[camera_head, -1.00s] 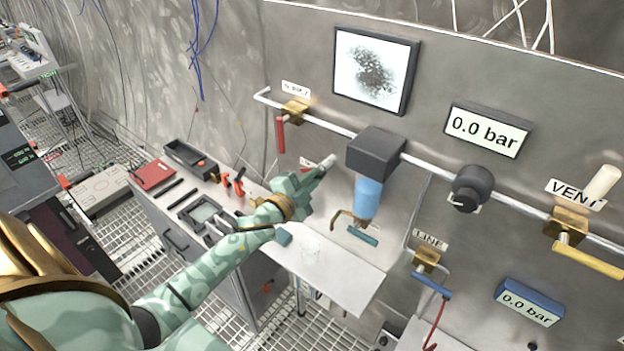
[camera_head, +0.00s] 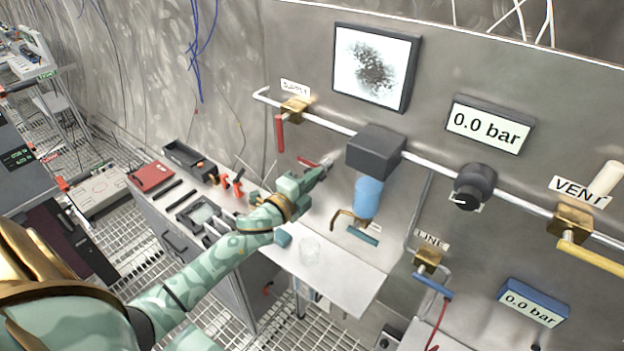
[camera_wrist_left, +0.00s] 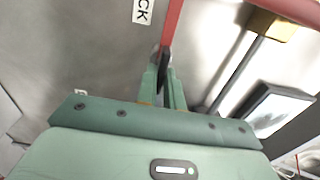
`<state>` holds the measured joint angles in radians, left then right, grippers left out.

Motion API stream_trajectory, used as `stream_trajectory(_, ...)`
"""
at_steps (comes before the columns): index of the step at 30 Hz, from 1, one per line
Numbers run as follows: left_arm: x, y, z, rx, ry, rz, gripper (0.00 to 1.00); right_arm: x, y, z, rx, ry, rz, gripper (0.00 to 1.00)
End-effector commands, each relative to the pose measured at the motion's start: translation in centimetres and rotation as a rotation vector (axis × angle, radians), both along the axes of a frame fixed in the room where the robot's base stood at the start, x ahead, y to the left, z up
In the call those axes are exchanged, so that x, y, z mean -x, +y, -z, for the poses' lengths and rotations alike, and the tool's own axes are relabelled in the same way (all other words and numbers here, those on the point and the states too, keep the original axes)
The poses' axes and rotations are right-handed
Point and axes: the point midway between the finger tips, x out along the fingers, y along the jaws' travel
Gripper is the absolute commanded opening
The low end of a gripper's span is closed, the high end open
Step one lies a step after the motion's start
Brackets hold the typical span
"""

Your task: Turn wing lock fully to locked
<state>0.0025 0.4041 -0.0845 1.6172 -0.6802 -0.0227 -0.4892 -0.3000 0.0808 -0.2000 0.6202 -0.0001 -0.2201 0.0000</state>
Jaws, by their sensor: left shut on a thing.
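The wing lock (camera_wrist_left: 173,22) shows in the wrist view as a narrow red bar at the top centre, beside a white label (camera_wrist_left: 143,10) whose visible letters read "CK". In the head view a small red piece of the wing lock (camera_head: 307,162) shows against the steel panel, just left of my left gripper's tips. My left gripper (camera_head: 325,160) reaches the panel left of the black block. In the wrist view its fingers (camera_wrist_left: 163,88) are close together on the lower, dark end of the wing lock. The fingers hide part of the lock. My right gripper is not seen.
The brass supply valve (camera_head: 295,109) with its red handle (camera_head: 280,133) is up and left of the gripper. A black block (camera_head: 375,151) with a blue bowl (camera_head: 367,197) is close on the right.

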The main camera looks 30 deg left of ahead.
Motion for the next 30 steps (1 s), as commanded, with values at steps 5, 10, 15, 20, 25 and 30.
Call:
stream_trajectory(5,0.0,0.0,0.1,-0.006,0.001,0.0,0.0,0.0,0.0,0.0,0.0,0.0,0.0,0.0)
stream_trajectory(10,0.0,0.0,0.1,-0.005,0.001,0.0,0.0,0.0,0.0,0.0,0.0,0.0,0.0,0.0)
stream_trajectory(15,0.0,0.0,0.1,-0.004,0.001,0.0,0.31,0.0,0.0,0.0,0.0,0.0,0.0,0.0)
stream_trajectory(20,0.0,0.0,0.0,-0.003,0.001,0.0,0.31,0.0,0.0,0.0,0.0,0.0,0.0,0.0)
stream_trajectory(25,1.2,0.1,0.2,-0.003,0.002,0.0,0.31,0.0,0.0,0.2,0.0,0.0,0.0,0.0)
stream_trajectory(30,5.0,0.4,0.4,-0.003,0.004,0.001,0.31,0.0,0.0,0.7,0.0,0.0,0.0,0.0)
